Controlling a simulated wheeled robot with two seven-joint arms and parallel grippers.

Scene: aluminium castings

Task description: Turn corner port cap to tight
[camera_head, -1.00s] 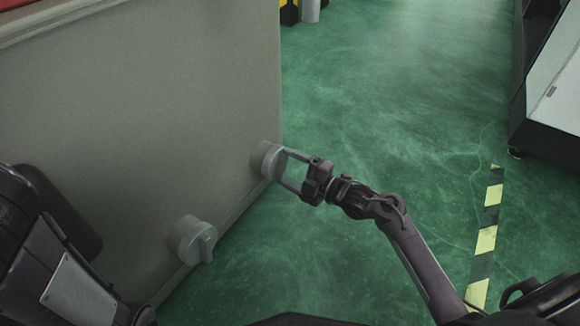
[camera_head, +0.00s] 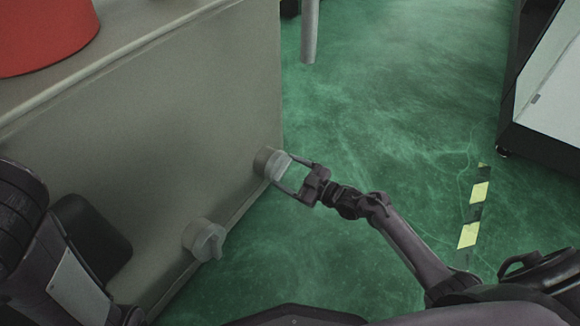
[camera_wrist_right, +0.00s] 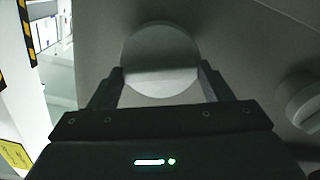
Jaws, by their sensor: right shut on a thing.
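The corner port cap (camera_head: 268,160) is a round grey cap with a raised grip bar, low on the side of the big grey casting (camera_head: 150,130), near its corner edge. My right gripper (camera_head: 284,178) is shut on this cap from the right. In the right wrist view the cap (camera_wrist_right: 160,52) sits between the two fingers (camera_wrist_right: 161,88), and its lower part shows a flat, pale bar. A second similar cap (camera_head: 205,240) is nearer on the same face and shows partly in the right wrist view (camera_wrist_right: 300,100). My left arm is at the lower left; its gripper is not visible.
A red round object (camera_head: 45,35) rests on top of the casting. A grey post (camera_head: 309,30) stands behind it. A black and white cabinet (camera_head: 550,95) is at the right. Yellow-black tape (camera_head: 474,215) marks the open green floor.

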